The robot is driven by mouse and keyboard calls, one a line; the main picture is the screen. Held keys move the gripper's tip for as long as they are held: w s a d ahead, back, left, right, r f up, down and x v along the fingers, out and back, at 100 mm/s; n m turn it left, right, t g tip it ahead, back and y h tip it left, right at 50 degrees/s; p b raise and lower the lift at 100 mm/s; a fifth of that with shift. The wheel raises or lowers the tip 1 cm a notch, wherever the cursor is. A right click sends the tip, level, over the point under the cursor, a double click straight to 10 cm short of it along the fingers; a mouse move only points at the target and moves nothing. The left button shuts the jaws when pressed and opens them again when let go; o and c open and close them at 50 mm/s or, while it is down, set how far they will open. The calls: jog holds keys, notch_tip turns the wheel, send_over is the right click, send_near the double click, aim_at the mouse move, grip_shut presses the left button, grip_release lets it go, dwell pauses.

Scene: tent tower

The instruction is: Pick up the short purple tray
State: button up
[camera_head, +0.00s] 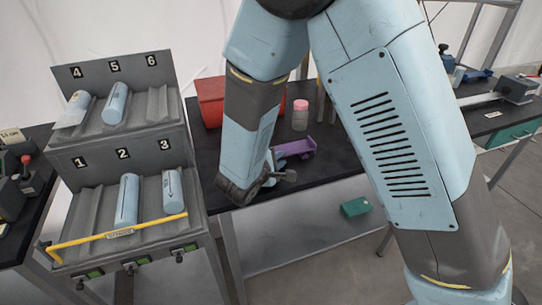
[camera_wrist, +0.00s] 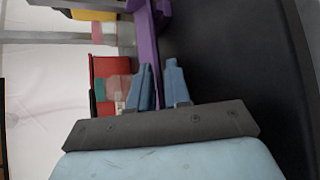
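The purple tray (camera_head: 295,148) lies on the black table in the middle of the head view, partly hidden behind my gripper. My gripper (camera_head: 284,175) is low over the table's front part, close to the tray's near left end. In the wrist view my gripper's two blue fingers (camera_wrist: 159,65) stand apart. A narrow purple part of the tray (camera_wrist: 147,45) runs down into the gap between them. I cannot tell whether either finger touches it.
A red bin (camera_head: 211,101) and a pink-lidded jar (camera_head: 300,116) stand behind the tray on the black table (camera_head: 335,155). A grey numbered rack (camera_head: 118,160) holding blue cylinders is at the left. A green box (camera_head: 356,207) lies below the table.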

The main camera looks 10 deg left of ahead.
grip_shut()
dwell(0.5)
